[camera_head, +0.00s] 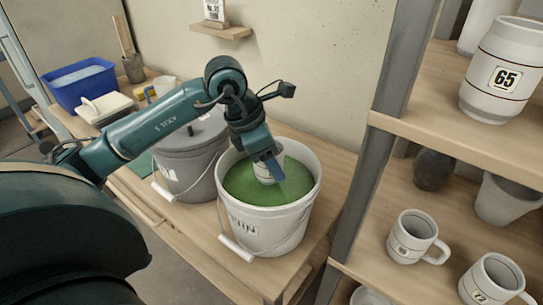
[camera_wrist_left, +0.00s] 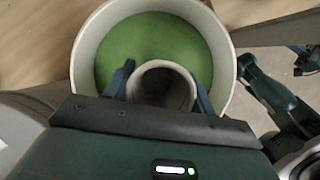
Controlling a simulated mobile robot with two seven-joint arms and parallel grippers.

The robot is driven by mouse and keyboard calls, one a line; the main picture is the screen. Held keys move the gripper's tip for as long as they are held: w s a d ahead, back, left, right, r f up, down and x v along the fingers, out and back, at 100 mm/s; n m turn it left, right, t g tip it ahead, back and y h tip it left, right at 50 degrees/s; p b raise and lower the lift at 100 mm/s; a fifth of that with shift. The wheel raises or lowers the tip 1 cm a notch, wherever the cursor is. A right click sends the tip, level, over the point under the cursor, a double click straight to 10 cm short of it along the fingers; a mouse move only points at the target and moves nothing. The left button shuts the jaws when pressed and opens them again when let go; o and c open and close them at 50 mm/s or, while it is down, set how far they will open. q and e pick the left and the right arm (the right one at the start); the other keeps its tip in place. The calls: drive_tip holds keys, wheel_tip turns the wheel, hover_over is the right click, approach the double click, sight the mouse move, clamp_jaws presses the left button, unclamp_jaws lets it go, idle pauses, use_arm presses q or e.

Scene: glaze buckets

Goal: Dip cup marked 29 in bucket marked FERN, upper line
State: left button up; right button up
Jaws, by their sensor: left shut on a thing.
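My left gripper (camera_head: 272,168) is shut on a pale cup (camera_head: 263,172) inside the white bucket (camera_head: 305,205). Dark lettering ending in "RN" shows partly on the bucket's front. The bucket holds green glaze (camera_head: 240,185). The cup's lower part is at the glaze surface; I cannot tell how deep it sits. Its marking and lines are too small or covered to read. In the left wrist view, my fingers (camera_wrist_left: 160,88) flank the cup (camera_wrist_left: 163,68), whose open mouth faces the camera, with green glaze (camera_wrist_left: 125,45) around it.
A lidded grey bucket (camera_head: 185,165) stands close left of the white one. A blue tub (camera_head: 82,88) is at the back left.

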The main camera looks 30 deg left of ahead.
sight(272, 183)
use_arm(q)
drive_tip(key=shift+f, duration=0.35)
use_arm(e)
drive_tip(key=shift+f, duration=0.4)
